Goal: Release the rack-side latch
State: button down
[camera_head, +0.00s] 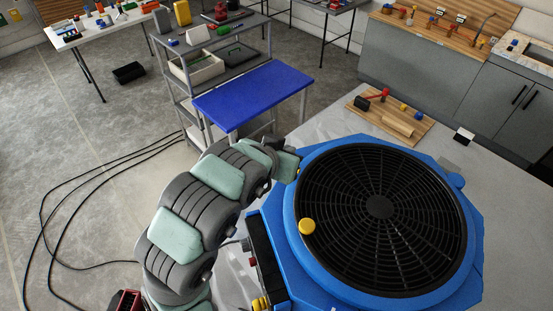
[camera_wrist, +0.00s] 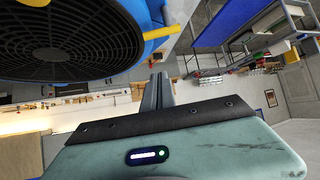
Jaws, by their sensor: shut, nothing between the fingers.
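A large blue machine (camera_head: 290,215) with a round black grille (camera_head: 400,240) stands on the pale table. A yellow knob (camera_head: 307,226) sits on the grille's left rim. In the wrist view a yellow bar-like part (camera_wrist: 163,33) sticks out beside the grille's edge at upper centre; it may be the latch, but I cannot tell whether it is fastened. My gripper is at the machine's upper-left rim in the head view, where its fingers are not clear. In the wrist view my gripper (camera_wrist: 161,88) is shut and empty, its fingers apart from the yellow part.
A blue-topped rack (camera_head: 252,95) stands behind my arm, with grey shelves beyond. A wooden board (camera_head: 390,125) with small items lies behind the machine. A small black-and-white block (camera_head: 463,137) is on the table's right. Cables (camera_head: 90,180) run across the floor at left.

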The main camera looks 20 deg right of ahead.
jog(key=p+x, duration=0.2)
jog(key=x, duration=0.8)
jog(key=shift+w+f, duration=0.1)
jog(key=shift+s+a+f+p, duration=0.7)
jog(key=shift+s+a+p, duration=0.2)
jog(key=shift+s+a, duration=0.1)
jog(key=shift+s+a+f, duration=0.2)
jog(key=shift+s+f, duration=0.05)
jog(key=shift+f, duration=0.05)
jog(key=shift+a, duration=0.1)
